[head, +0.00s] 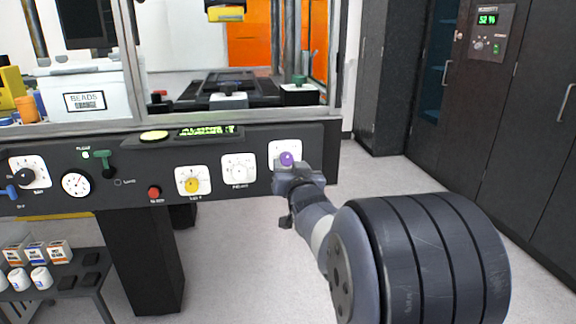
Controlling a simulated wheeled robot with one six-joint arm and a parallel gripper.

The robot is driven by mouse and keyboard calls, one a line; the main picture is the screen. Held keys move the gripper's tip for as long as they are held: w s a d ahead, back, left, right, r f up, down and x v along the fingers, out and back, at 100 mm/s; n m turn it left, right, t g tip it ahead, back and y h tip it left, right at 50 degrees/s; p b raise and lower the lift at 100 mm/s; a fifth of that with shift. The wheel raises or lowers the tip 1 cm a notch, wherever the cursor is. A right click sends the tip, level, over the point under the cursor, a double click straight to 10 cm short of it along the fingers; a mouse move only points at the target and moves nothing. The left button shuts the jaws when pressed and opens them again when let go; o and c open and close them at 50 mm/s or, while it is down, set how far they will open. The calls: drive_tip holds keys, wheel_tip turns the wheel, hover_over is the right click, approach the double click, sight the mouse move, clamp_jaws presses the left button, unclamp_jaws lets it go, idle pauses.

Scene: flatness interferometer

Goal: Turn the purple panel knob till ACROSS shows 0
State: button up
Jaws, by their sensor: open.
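The purple panel knob (287,158) sits on a white plate (277,147) at the right end of the black control panel. My gripper (291,168) is right at the knob, just in front of and below it, and partly covers its plate. The jaws are open; I cannot tell whether they touch or surround the knob. A small green-lit display (206,131) is on top of the panel, but its text is too small to read, so no ACROSS value can be made out.
Left along the panel are a white knob (239,167), a yellow knob (192,184), a red button (154,192), a round gauge (75,183) and a green lever (104,158). A shelf with bottles (40,278) stands lower left. Dark cabinets (530,120) line the right; floor between is clear.

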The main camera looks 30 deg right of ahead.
sight(288, 161)
drive_tip(key=shift+x, duration=1.8)
drive_tip(key=shift+c, duration=0.2)
drive_tip(key=c, duration=0.9)
drive_tip(key=shift+c, duration=0.2)
drive_tip(key=shift+m, duration=0.3)
drive_tip(key=m, duration=0.4)
drive_tip(key=shift+p, duration=0.4)
drive_tip(key=shift+m, duration=2.1)
